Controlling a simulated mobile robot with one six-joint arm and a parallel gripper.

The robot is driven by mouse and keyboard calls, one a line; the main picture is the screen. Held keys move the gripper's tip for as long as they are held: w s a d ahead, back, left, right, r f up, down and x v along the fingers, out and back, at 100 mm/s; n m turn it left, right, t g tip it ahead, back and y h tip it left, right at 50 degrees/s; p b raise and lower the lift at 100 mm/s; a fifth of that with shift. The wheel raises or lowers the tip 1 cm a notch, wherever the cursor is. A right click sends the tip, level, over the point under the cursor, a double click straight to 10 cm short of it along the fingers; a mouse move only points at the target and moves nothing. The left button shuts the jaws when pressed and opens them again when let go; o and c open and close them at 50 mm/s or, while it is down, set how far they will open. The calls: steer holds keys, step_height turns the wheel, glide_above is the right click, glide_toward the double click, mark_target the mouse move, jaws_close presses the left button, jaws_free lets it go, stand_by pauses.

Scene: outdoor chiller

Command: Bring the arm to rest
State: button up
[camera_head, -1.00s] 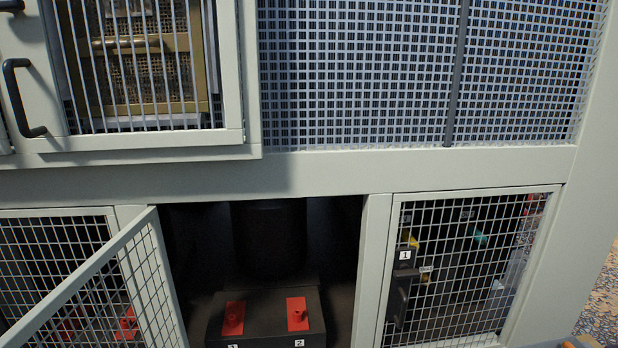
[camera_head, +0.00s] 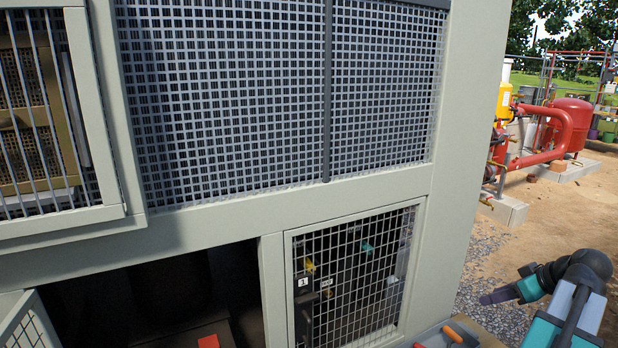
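My arm shows at the lower right, with dark joints and teal-and-grey links. It bends at a dark elbow, and its thin dark end, my gripper (camera_head: 492,298), points left over the gravel. The gripper is small and dark here, and I cannot tell whether its fingers are open or shut. I see nothing clearly held in it. It is apart from the chiller cabinet (camera_head: 452,200), to the right of the cabinet's right edge.
A closed mesh door (camera_head: 350,275) marked 1 covers the lower right bay. The bay left of it is open and dark, with a red part (camera_head: 208,341) low inside. An orange-handled item (camera_head: 452,335) lies at the bottom edge. Red pipework (camera_head: 550,125) stands behind on open ground.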

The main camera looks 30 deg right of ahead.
step_height(320, 180, up, 9)
steer(key=p, duration=0.8)
steer(key=shift+r+p, duration=0.2)
steer(key=shift+p, duration=0.15)
steer(key=shift+r+p, duration=0.45)
steer(key=shift+s, duration=0.1)
